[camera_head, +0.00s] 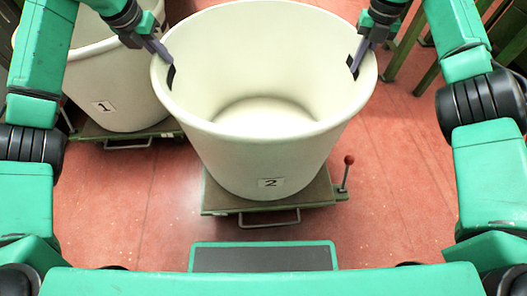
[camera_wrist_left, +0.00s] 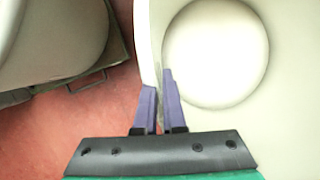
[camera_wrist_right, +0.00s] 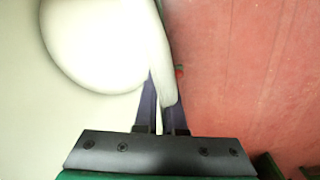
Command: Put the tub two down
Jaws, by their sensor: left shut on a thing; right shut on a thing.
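Tub two (camera_head: 225,150) is a large, pale, empty round tub with a "2" label on its near side. It looks upright, over a green platform (camera_head: 222,200); I cannot tell whether its base touches it. My left gripper (camera_head: 165,55) is shut on the rim at the left side, one finger inside and one outside, as the left wrist view shows (camera_wrist_left: 158,95). My right gripper (camera_head: 357,60) is shut on the rim at the right side, also straddling the wall in the right wrist view (camera_wrist_right: 158,95).
Tub one (camera_head: 120,75) stands on a similar platform (camera_head: 100,133) at the left. A lever with a red knob (camera_head: 349,160) rises from the right edge of tub two's platform. Green metal framing (camera_head: 405,45) is at the back right. The red floor (camera_head: 410,160) at the right is clear.

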